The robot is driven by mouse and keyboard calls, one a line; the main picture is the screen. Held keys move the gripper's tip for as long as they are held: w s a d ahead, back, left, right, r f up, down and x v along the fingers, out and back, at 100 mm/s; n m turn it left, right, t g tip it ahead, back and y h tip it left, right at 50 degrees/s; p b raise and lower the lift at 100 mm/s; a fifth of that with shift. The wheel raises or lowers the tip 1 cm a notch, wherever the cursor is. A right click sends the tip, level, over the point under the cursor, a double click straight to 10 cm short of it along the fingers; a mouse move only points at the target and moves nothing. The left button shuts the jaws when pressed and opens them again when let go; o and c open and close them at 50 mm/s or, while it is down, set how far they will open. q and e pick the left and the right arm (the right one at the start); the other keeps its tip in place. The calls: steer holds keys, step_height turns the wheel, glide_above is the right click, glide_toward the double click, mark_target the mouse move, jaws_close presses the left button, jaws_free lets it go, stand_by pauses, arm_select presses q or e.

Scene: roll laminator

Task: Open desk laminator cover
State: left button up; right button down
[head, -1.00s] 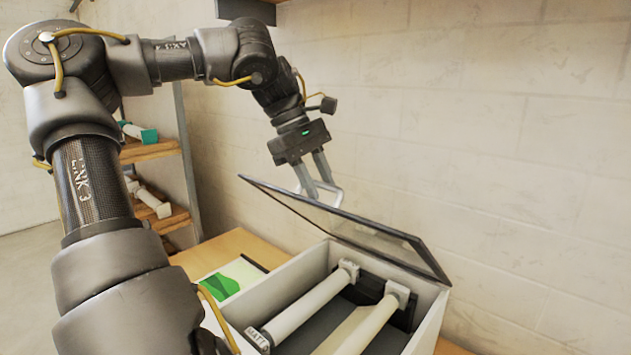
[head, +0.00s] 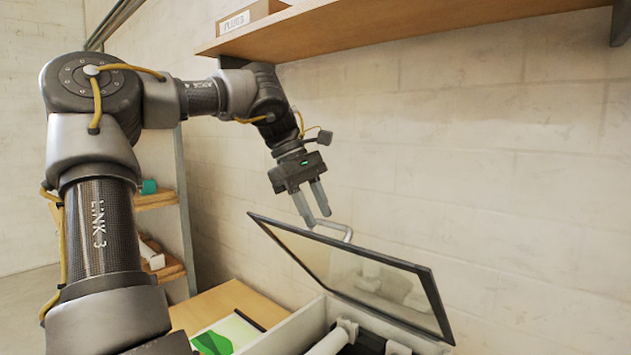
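The laminator (head: 296,331) is a pale box at the bottom of the head view, partly cut off by the frame edge. Its dark-framed, glass-like cover (head: 345,268) stands raised and tilted above the box. A light grey handle (head: 337,227) sticks out from the cover's upper edge. My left gripper (head: 317,220) points down at that edge, its two fingers apart with a gap between them. The fingertips are at the left end of the handle; whether they touch it I cannot tell. My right gripper is not in view.
A wooden wall shelf (head: 400,27) with a box labelled PLUGS (head: 250,17) hangs above my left arm. A green and white sheet (head: 228,337) lies on the wooden table (head: 215,303) left of the laminator. A shelf rack (head: 168,270) stands behind on the left.

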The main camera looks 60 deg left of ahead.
arm_select(q)
steer(key=w+a+r, duration=0.2)
steer(key=a+r, duration=0.1)
steer(key=r, duration=0.1)
steer(key=shift+w+r, duration=0.15)
steer(key=shift+r, duration=0.25)
steer(key=shift+c, duration=0.3)
